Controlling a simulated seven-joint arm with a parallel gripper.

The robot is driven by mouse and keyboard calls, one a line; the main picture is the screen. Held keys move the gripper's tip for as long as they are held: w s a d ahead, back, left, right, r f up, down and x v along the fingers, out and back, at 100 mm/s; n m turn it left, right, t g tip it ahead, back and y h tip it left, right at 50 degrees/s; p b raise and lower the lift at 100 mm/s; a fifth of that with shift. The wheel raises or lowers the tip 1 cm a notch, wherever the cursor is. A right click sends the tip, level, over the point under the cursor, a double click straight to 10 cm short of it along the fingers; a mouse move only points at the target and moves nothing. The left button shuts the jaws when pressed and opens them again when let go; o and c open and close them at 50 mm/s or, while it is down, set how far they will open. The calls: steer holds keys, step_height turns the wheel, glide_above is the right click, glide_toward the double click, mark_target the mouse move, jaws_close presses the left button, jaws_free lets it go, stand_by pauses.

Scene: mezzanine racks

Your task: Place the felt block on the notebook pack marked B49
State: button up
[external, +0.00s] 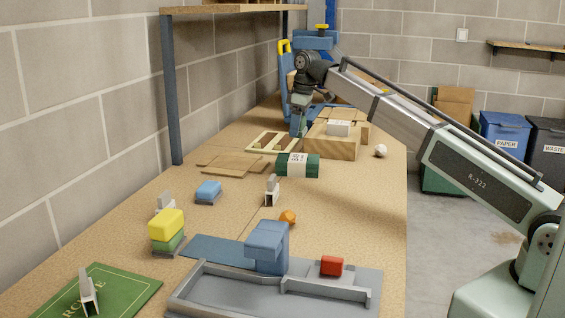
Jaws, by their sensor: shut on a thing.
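My gripper (298,124) is at the far part of the bench, pointing down beside a wooden box. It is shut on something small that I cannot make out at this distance. A dark green pack (312,166) with a white paper band lies in the middle of the bench, nearer the camera than my gripper. It looks like a notebook pack, but its mark is too small to read. A blue block with a grey underside (208,190) lies at the left. I cannot tell whether this or the held thing is the felt block.
A shallow divided tray (262,149) lies left of my gripper, and the wooden box (335,146) stands to its right. Flat brown boards (225,167), a yellow and green stack (167,229), an orange piece (288,216) and a grey tray (235,297) are nearer. A shelf post (171,90) stands left.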

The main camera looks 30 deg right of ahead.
mark_target(302, 118)
steer(key=shift+f, duration=3.8)
steer(key=shift+f, duration=0.1)
steer(key=o, duration=1.1)
steer(key=r, duration=0.4)
steer(key=s+d+r, duration=0.1)
steer(key=r, duration=0.7)
steer(key=shift+s+d, duration=0.15)
